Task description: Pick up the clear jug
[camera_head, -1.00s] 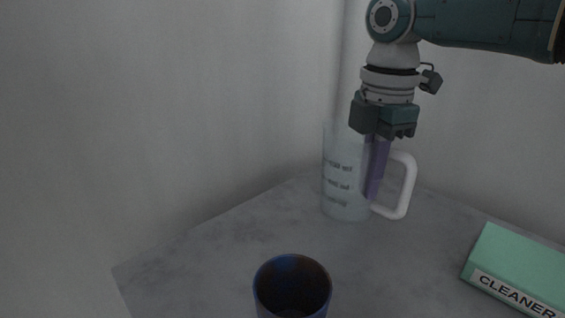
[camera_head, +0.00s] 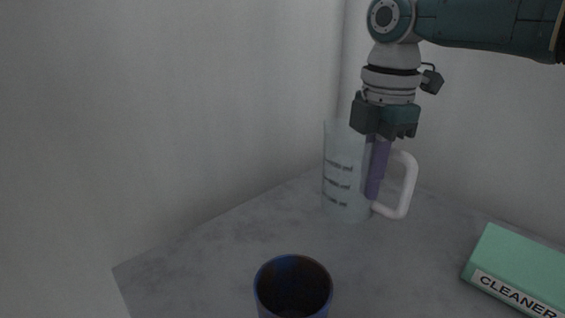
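The clear jug (camera_head: 342,182) stands upright on the grey surface near the back corner. It has dark measuring marks and a white handle (camera_head: 405,190) on its right side. My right gripper (camera_head: 376,180) points down at the jug's right side, between its body and the handle. Its purple fingers overlap the jug's wall in the picture. Only one finger shows clearly, so I cannot tell whether it is closed on the jug. My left gripper is out of view.
A dark blue cup (camera_head: 292,288) stands at the front middle. A green box labelled CLEANER (camera_head: 518,268) lies at the right. Walls rise behind and to the left of the grey surface (camera_head: 215,265). The surface's left part is clear.

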